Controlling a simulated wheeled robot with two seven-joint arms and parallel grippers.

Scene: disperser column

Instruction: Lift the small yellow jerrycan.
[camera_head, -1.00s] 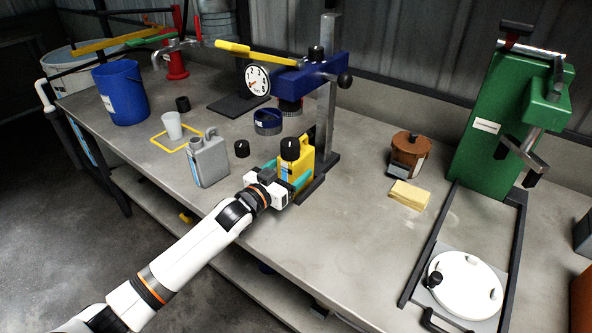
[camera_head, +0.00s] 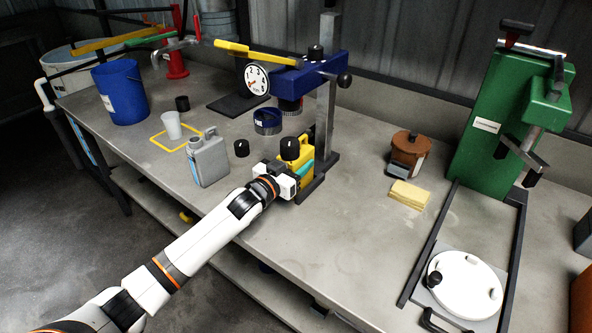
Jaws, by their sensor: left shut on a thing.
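The small yellow jerrycan (camera_head: 305,177) with a black cap stands upright on the workbench, at the foot of the blue press column. My left gripper (camera_head: 290,176) is shut on the jerrycan, at its near left side. The gripper hides part of the can's lower body. I cannot tell any gap between the can's base and what is under it. My right gripper does not show.
A grey jerrycan (camera_head: 208,160) and a loose black cap (camera_head: 241,148) stand left of my gripper. The blue press (camera_head: 327,125) rises right behind the yellow can. A brown-lidded jar (camera_head: 408,152) and yellow sponge (camera_head: 409,194) lie right. The bench's front middle is clear.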

